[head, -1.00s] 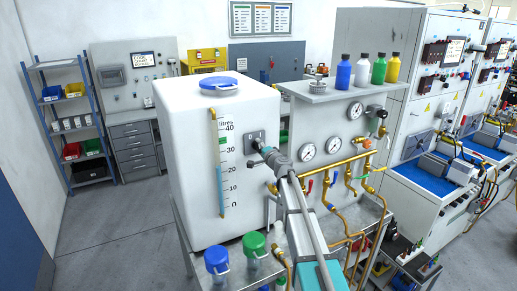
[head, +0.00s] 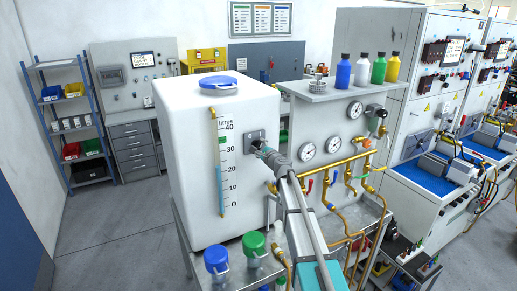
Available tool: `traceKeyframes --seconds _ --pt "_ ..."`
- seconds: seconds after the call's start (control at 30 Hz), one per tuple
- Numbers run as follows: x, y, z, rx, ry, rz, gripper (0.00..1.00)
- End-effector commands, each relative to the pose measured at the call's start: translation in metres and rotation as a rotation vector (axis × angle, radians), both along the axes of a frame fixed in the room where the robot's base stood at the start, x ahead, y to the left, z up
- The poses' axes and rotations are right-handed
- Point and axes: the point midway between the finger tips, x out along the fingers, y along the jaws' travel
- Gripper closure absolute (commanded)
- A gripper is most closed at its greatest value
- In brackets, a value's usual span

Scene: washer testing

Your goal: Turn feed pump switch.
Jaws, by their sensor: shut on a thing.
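The feed pump switch sits on a small grey square plate (head: 255,135) on the right side of the big white tank. My gripper (head: 263,149) reaches up to it from the lower right and is shut on the switch knob. The knob is mostly hidden by the jaws, so its exact angle cannot be read. The white tank (head: 190,140) has a blue cap (head: 218,82), a litres scale and a level tube (head: 219,185) with blue in its lower part.
Right of the tank stands a panel with pressure gauges (head: 333,144) and brass pipes (head: 345,163) close to my arm. Bottles (head: 343,72) stand on its top shelf. Blue-capped (head: 216,260) and green-capped (head: 254,243) containers stand low in front.

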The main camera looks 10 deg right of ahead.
Motion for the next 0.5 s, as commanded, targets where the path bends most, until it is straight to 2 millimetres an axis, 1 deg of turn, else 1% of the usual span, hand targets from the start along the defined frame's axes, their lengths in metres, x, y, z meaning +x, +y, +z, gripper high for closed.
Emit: traceKeyframes --seconds 0.43,0.47,0.5 --pt "-0.0016 -0.0007 -0.001 0.012 0.005 -0.002 0.74" --pt "-0.0016 -0.0007 -0.001 0.011 0.005 -0.002 0.2" --pt "-0.0016 -0.0006 -0.0011 0.011 0.005 -0.002 0.13"
